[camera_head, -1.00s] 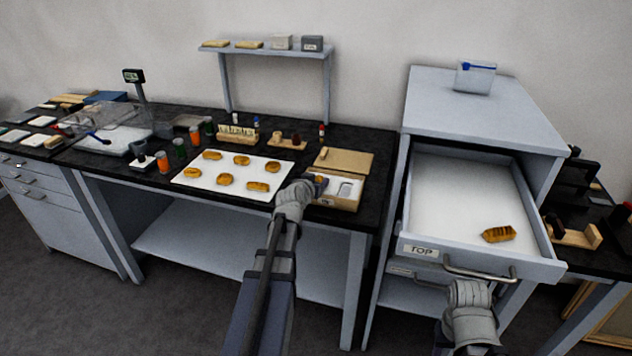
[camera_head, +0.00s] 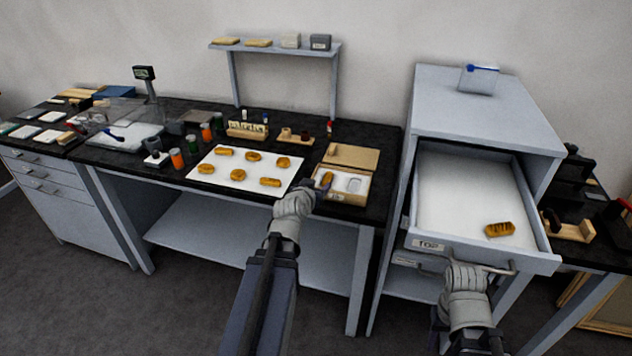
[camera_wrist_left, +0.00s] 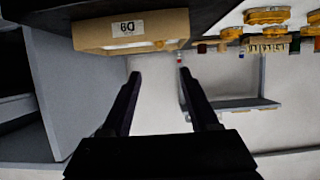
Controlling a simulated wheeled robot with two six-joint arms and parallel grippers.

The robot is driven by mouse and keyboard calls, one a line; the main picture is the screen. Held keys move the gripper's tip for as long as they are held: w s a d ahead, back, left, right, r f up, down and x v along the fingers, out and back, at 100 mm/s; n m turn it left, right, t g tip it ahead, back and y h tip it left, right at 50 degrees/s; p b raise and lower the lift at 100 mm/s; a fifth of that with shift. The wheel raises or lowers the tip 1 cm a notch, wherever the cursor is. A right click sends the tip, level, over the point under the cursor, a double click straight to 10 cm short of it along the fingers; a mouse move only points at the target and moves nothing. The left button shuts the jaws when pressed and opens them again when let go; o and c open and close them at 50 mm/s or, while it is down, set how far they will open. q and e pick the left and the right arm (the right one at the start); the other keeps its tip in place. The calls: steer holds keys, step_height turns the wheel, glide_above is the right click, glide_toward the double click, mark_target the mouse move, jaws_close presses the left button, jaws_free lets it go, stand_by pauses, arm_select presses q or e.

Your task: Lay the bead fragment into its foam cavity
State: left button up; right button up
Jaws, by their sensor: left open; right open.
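A small open box (camera_head: 350,199) with white foam stands at the bench's front right corner. A gold-brown fragment (camera_head: 327,179) lies in or on the foam at its left; I cannot tell how deep it sits. The cavity (camera_head: 354,185) to its right looks empty. My left gripper (camera_head: 318,190) is at the box's front left edge. In the left wrist view my left gripper (camera_wrist_left: 160,75) is open with nothing between its fingers, and the box (camera_wrist_left: 130,32) shows beyond them. My right gripper (camera_head: 487,267) is open by the drawer handle; its fingertips are mostly hidden.
A white mat (camera_head: 238,187) left of the box bears several gold-brown fragments. An open drawer (camera_head: 455,190) at the right holds one fragment (camera_head: 499,230). Bottles, a wooden rack (camera_head: 247,130) and a shelf (camera_head: 275,48) stand behind. The floor in front is clear.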

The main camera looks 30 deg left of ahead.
arm_select(q)
steer(key=shift+w+f, duration=0.1)
arm_select(e)
steer(key=shift+w, duration=0.1)
arm_select(q)
steer(key=s+d+f+m+g+h, duration=0.25)
steer(key=d+f, duration=0.25)
steer(key=d, duration=0.6)
steer(key=s+d+f+m+g+h, duration=0.25)
steer(key=d+f+g, duration=0.2)
steer(key=d, duration=0.65)
steer(key=s+d+f+g+y, duration=0.1)
steer(key=s+d+f+g, duration=0.1)
steer(key=s+d, duration=0.3)
steer(key=s+d+f+m+g+y, duration=0.1)
steer(key=s+d+g, duration=0.3)
steer(key=s, duration=0.6)
steer(key=shift+s+d+f+g+y, duration=0.3)
steer(key=shift+d+f+y, duration=0.1)
steer(key=shift+y, duration=0.3)
